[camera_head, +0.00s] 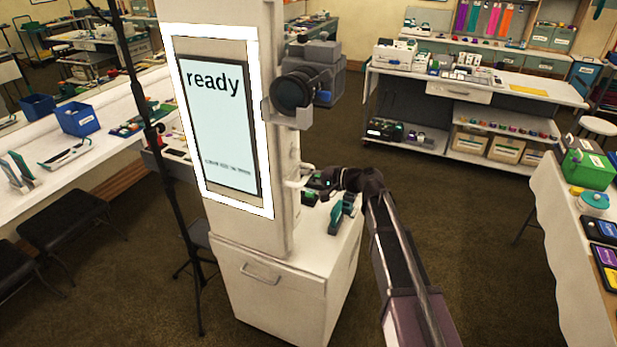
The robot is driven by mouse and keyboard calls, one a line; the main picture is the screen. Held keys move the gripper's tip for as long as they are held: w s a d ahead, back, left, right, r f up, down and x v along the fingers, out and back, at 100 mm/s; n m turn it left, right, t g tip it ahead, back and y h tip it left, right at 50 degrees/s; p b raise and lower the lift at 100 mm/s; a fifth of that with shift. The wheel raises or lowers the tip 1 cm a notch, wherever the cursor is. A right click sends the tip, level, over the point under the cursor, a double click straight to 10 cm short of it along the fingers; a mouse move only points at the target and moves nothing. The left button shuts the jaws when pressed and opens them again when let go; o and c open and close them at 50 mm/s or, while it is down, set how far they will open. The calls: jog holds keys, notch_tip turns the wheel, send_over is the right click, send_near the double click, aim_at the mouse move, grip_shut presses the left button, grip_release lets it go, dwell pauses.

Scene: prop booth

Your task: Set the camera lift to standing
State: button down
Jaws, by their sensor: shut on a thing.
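A tall white photo booth column (283,190) stands in the middle of the view. Its lit screen (216,120) reads "ready", with a line of smaller text too small to read. The camera lift carries a black camera (296,90) on the column's right side, near the top of the screen. Below the camera, a small white handle (297,180) sticks out from the column's right side. My gripper (314,184) reaches in from the right and is shut on this handle. The fingertips are small and partly hidden.
A white drawer cabinet (268,288) forms the booth's base, with small dark and teal items (345,210) on its top beside my arm. A thin black stand (160,150) rises at left. A long white table (110,115) is at left, another (552,200) at right.

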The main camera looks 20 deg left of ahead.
jog(key=shift+r, duration=0.55)
jog(key=c, duration=0.6)
grip_release()
jog(key=shift+a+f, duration=0.1)
jog(key=shift+s+d+p, duration=0.25)
jog(key=shift+d+p, duration=0.2)
jog(key=shift+d, duration=0.05)
jog(key=s+d+f+h, duration=0.5)
jog(key=d, duration=0.9)
jog(key=s+d+f+h, duration=0.4)
jog(key=s+d+h, duration=0.1)
jog(key=d, duration=0.9)
jog(key=s+d+f+g+h, duration=0.1)
jog(key=s+d+f+h, duration=0.4)
jog(key=d, duration=1)
jog(key=shift+s+f+n+h, duration=0.3)
jog(key=shift+s+f+n, duration=0.1)
jog(key=shift+s, duration=0.3)
